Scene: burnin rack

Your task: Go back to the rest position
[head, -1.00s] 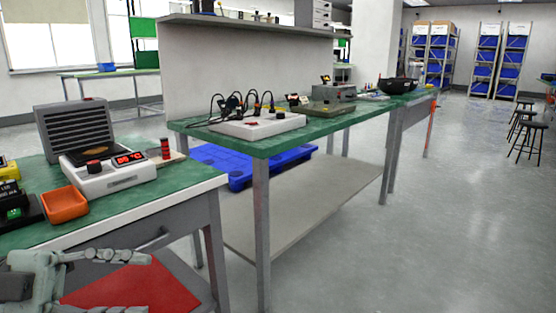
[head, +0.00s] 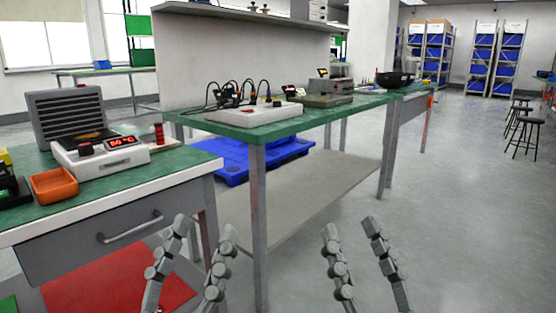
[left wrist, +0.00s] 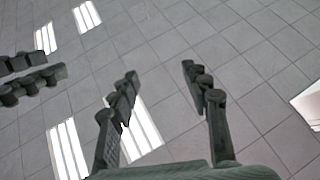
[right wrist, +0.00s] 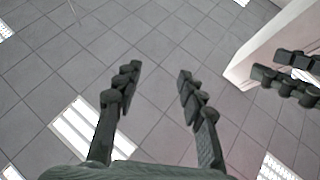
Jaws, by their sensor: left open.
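My left gripper (head: 204,228) is at the lower middle of the head view, in front of the near bench's right end. Its two fingers are apart with nothing between them.
A second green bench (head: 300,119) holds a white multi-cable unit (head: 254,115). A blue pallet (head: 250,158) lies beneath.

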